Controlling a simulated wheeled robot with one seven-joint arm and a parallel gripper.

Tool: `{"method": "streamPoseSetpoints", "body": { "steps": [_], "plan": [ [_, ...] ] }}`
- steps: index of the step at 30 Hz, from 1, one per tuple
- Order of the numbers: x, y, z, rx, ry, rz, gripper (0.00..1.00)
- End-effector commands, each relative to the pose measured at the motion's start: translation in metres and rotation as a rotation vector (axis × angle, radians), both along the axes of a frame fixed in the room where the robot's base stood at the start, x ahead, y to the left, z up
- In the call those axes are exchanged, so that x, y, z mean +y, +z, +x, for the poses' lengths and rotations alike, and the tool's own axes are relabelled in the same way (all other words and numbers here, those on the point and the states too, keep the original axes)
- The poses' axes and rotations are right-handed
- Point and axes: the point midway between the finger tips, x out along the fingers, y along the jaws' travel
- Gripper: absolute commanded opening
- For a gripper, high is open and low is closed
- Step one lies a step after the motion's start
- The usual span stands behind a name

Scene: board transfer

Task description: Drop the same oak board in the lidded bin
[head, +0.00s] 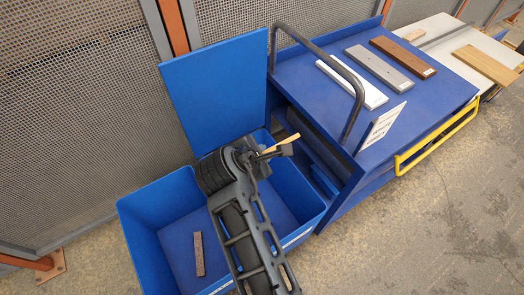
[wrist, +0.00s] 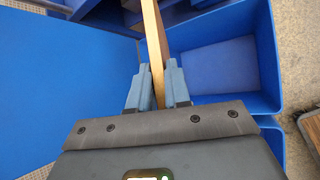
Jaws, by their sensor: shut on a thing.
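My gripper (wrist: 158,85) is shut on a narrow light-wood board, the oak board (wrist: 153,35), in the wrist view. The board stands edge-on between the fingers and reaches away past the top of the picture. In the head view the board (head: 281,146) shows only in part beside my gripper (head: 264,153). The blue lidded bin (head: 152,190) is below, with its lid (head: 212,92) raised at the back. In the wrist view a blue panel (wrist: 60,95) lies left of the board and an open blue compartment (wrist: 228,65) right of it. My arm hides the bin's middle.
A short brown-grey board (head: 198,254) lies on the bin floor at left. A blue cart (head: 325,55) with a bent grey handle (head: 345,75) stands right of the bin, carrying white, grey and brown boards. A pale table (head: 440,40) with light-wood boards is beyond. Mesh fencing closes the back.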

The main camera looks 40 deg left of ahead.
Motion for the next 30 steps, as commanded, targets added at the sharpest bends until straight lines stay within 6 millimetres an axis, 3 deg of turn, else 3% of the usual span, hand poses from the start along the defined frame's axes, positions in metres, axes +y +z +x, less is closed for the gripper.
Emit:
{"method": "streamPoseSetpoints", "body": {
  "steps": [30],
  "plan": [
    [0.000,-0.092,0.001,-0.003,0.001,0.001,0.00]
  ]
}}
